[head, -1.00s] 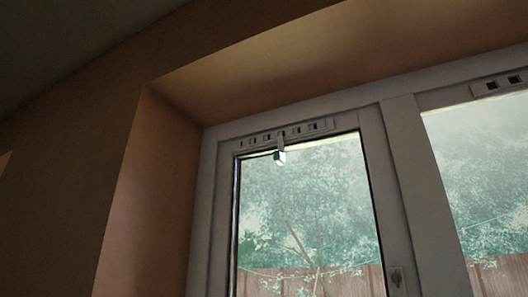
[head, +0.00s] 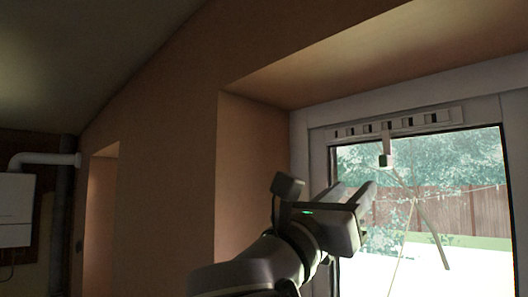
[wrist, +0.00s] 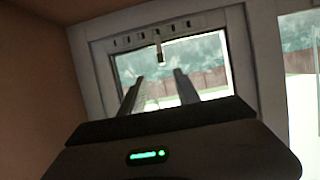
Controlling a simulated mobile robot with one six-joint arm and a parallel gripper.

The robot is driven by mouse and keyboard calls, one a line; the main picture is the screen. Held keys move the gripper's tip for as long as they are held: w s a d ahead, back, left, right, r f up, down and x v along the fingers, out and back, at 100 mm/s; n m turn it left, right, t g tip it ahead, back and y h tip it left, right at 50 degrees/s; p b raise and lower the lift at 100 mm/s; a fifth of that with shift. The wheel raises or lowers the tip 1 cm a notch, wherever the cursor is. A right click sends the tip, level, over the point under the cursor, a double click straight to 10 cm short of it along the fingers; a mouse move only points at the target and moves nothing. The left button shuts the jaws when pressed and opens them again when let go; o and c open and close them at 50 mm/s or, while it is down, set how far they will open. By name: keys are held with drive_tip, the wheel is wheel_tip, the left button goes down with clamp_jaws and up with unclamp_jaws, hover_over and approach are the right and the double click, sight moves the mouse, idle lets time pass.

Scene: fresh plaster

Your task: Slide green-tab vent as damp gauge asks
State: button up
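The vent (head: 448,116) is a pale slotted strip along the top of the white window frame, with several dark slots showing. Its tab (head: 385,161) hangs near the middle of the strip and looks dark green at its lower end. The vent and the hanging tab (wrist: 160,53) also show in the wrist view. My gripper (head: 351,187) is in front of the window, below and left of the tab, apart from it. In the wrist view its two fingers (wrist: 159,75) are spread and empty, pointing toward the window. I see no damp gauge.
A brown wall reveal (head: 250,170) stands close left of the window, and its sloping top (head: 390,60) overhangs the vent. A white boiler (head: 14,210) with a pipe is far left. The air between gripper and window looks clear.

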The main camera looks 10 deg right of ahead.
sight(383, 161)
drive_tip(key=p+x, duration=0.8)
drive_tip(key=x, duration=0.8)
drive_tip(key=shift+s+d+r, duration=0.1)
drive_tip(key=shift+s+r, duration=0.05)
drive_tip(key=shift+w+d, duration=0.35)
drive_tip(key=shift+d, duration=0.15)
drive_tip(key=shift+a, duration=0.1)
clamp_jaws()
drive_tip(key=shift+s, duration=0.1)
